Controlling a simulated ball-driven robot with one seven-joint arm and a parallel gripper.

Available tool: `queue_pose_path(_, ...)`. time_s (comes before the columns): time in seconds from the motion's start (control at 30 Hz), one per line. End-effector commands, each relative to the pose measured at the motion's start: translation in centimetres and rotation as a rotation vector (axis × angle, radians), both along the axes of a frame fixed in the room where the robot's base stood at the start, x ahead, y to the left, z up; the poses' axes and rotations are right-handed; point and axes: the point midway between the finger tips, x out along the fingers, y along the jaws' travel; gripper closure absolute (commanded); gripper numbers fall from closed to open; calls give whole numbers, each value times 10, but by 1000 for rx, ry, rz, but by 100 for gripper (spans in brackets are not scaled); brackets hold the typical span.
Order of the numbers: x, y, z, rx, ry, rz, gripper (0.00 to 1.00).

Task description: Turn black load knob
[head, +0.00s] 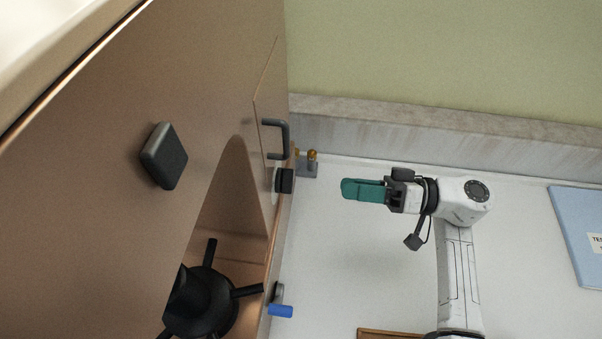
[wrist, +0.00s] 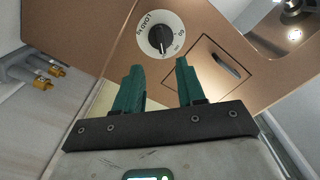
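The black load knob (wrist: 160,38) sits on a round white dial marked LOAD on the copper-coloured machine face in the wrist view. In the head view the knob (head: 285,180) sticks out from the machine's side, below a dark handle. My gripper (wrist: 160,75) has two teal fingers, spread apart with nothing between them. The knob lies beyond the fingertips, roughly between them and apart from them. In the head view my gripper (head: 347,189) is to the right of the knob, pointing at it across a gap.
The tester body (head: 110,150) fills the left. A bar handle (head: 284,139) sits just above the knob. Brass-tipped fittings (head: 312,156) stand by the wall. A black spoked wheel (head: 205,298), a blue-tipped lever (head: 281,310) and a blue folder (head: 578,230) are also around.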

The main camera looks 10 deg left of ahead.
Motion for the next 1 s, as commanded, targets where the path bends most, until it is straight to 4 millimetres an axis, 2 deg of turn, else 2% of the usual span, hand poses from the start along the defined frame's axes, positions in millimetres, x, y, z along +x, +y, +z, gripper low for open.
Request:
queue_pose_path(0.4,2,72,2,3,-3,1,61)
queue_pose_path(0.53,2,88,2,3,-3,1,61)
queue_pose_path(0.7,3,99,1,3,-3,-1,61)
queue_pose_path(1.0,3,101,1,3,-4,-2,61)
